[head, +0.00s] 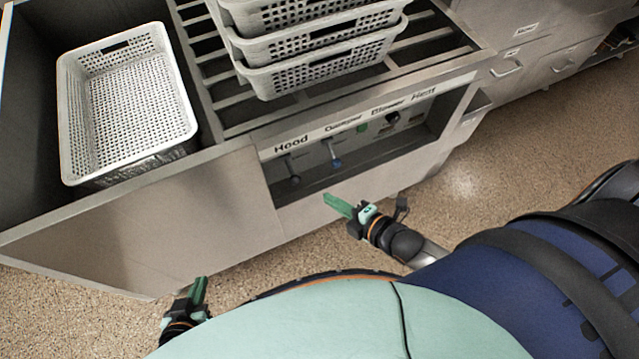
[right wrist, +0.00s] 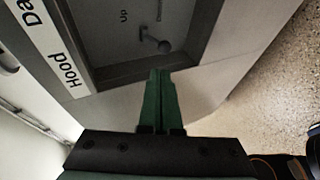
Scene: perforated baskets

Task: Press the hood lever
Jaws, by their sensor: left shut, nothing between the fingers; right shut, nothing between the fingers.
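The hood lever (head: 294,179) is a short lever with a dark knob in the recessed panel, below the "Hood" label. It also shows in the right wrist view (right wrist: 163,46), between small "Up" and "Down" marks. My right gripper (head: 326,198) has its green fingers shut, in front of and below the panel, right of the lever in the head view. In the right wrist view its fingertips (right wrist: 160,71) lie by the recess's lower edge, apart from the knob. My left gripper (head: 202,280) is shut and empty, low at the left, away from the panel.
The damper lever (head: 335,162) is just right of the hood lever, with blower and heat controls further right. Stacked white baskets (head: 320,70) stand on the slatted rack above. Another white basket (head: 178,85) sits in the left bay. The floor in front is clear.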

